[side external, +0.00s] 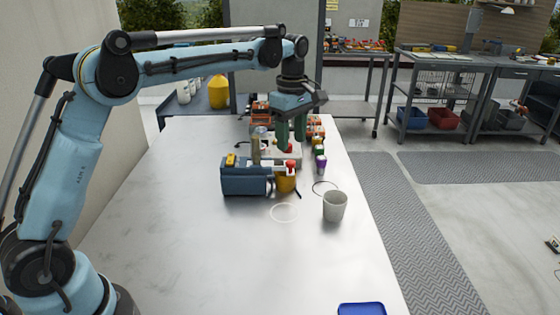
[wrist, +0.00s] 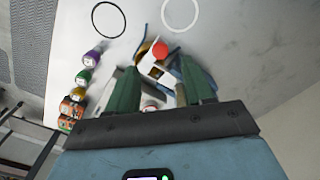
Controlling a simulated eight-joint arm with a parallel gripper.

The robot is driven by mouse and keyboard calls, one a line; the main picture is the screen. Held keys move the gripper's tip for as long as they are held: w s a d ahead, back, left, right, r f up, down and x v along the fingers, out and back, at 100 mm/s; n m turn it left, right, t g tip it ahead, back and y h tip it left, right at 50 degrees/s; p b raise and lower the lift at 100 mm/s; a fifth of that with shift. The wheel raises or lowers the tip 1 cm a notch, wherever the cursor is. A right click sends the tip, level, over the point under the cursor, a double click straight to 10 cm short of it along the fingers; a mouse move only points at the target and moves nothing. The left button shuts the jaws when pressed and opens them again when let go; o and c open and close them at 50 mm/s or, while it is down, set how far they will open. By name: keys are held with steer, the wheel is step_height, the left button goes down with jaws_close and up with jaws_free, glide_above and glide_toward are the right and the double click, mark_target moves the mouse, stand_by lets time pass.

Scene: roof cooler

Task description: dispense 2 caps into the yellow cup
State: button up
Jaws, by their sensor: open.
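A blue dispenser box (side external: 245,179) with a white front arm stands on the table in the side external view. A red button (side external: 291,165) tops the arm; it also shows as a red disc in the wrist view (wrist: 160,50). The yellow cup (side external: 286,183) appears below that arm, partly hidden; I cannot see inside it. My gripper (side external: 291,143) points down with green fingers apart and empty, above and behind the dispenser. In the wrist view, my gripper (wrist: 160,68) has its fingertips on either side of the dispenser's white part, with the red button just beyond. Contact cannot be told.
A pale grey cup (side external: 335,206) stands right of the dispenser. A white ring (side external: 284,212) and a black ring (side external: 324,187) mark the table. Several small bottles, including a purple one (side external: 321,164), line the right edge. A blue tray (side external: 361,309) lies in front. The left table is clear.

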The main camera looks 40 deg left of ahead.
mark_target(291, 161)
steer(key=shift+f, duration=2.95)
jaws_close()
